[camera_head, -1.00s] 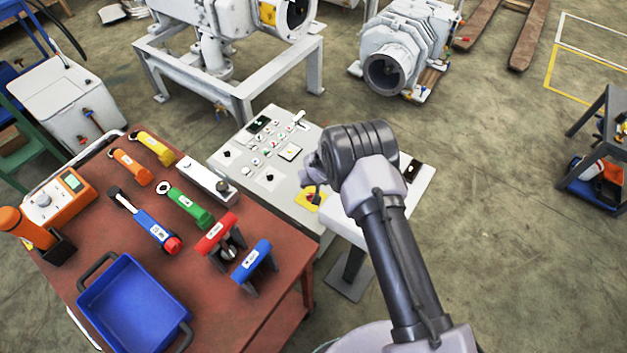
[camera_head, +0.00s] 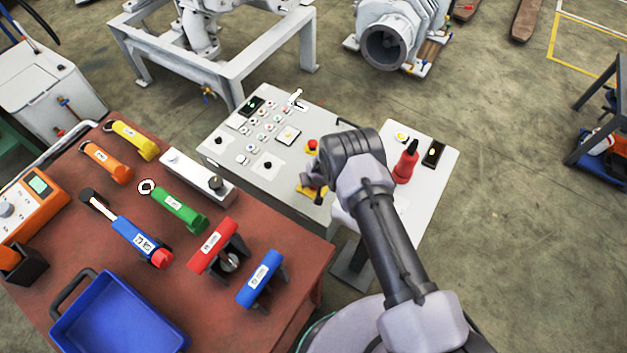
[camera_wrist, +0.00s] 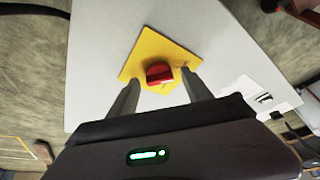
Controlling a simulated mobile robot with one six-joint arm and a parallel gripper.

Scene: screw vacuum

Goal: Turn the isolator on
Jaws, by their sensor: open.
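The isolator is a red rotary knob (camera_wrist: 159,72) on a square yellow plate (camera_wrist: 150,48), set on the grey control panel (camera_wrist: 230,50). In the wrist view my gripper (camera_wrist: 163,88) is open, with one finger to each side of the knob's near edge. I cannot tell whether the fingers touch the knob. In the head view only part of the yellow plate (camera_head: 309,192) shows at the panel's near right corner; my wrist hides the knob.
A red-and-yellow stop button (camera_head: 312,146) sits farther up the panel. The red workbench (camera_head: 200,260) with several tools and a blue bin (camera_head: 115,310) is at left.

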